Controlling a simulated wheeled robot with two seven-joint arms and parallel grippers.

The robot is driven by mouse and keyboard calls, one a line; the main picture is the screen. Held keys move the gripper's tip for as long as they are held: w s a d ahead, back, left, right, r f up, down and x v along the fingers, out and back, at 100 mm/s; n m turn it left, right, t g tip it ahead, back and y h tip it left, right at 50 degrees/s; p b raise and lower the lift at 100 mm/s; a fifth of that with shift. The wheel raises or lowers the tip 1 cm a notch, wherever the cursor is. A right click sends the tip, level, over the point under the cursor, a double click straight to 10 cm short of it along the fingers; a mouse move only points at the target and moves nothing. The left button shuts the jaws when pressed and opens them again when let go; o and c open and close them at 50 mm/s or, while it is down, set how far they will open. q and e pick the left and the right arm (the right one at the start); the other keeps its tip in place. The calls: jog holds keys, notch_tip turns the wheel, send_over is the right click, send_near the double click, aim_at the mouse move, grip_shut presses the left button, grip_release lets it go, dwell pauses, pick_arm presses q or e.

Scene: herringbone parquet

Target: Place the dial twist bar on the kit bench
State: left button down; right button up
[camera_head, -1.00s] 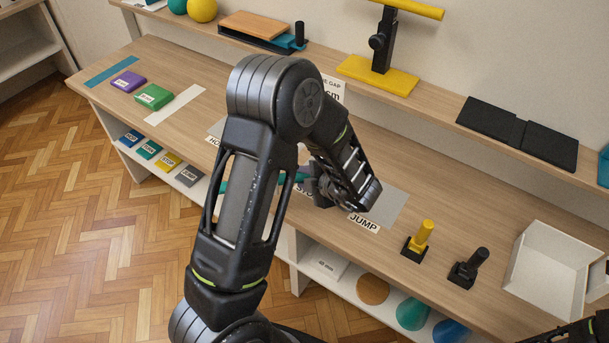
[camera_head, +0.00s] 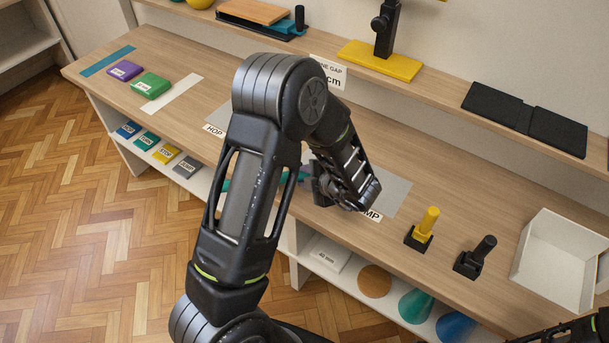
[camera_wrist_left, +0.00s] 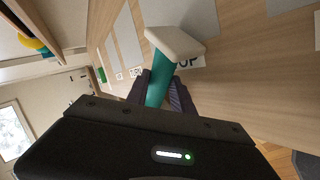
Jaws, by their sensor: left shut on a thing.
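The dial twist bar appears to be the teal bar with a pale, blocky end (camera_wrist_left: 160,88) in the left wrist view. My left gripper (camera_wrist_left: 162,90) is shut on its teal shaft, and the pale end sticks out beyond the fingers. In the head view my left gripper (camera_head: 328,186) is over the middle of the kit bench (camera_head: 440,185), beside the JUMP label. My arm hides most of the bar there; only bits of teal (camera_head: 284,178) show. I cannot tell whether the bar touches the bench.
Grey mats (camera_head: 395,195) lie under and beside my gripper. A yellow post (camera_head: 428,222), a black post (camera_head: 480,255) and a white bin (camera_head: 555,255) stand to the right. Purple (camera_head: 124,70) and green (camera_head: 151,86) blocks are at left. A yellow stand (camera_head: 380,60) is on the raised shelf.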

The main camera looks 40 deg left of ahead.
pick_arm(q)
jog(key=shift+f, duration=0.3)
jog(key=c, duration=1)
grip_release()
jog(key=shift+c, duration=0.2)
jog(key=shift+s+d+f, duration=0.1)
jog(key=shift+s+f, duration=0.05)
jog(key=shift+d, duration=0.1)
jog(key=v, duration=0.4)
jog(key=b+v, duration=0.1)
jog(key=v, duration=0.2)
jog(key=shift+d+r, duration=0.1)
jog(key=shift+r, duration=0.4)
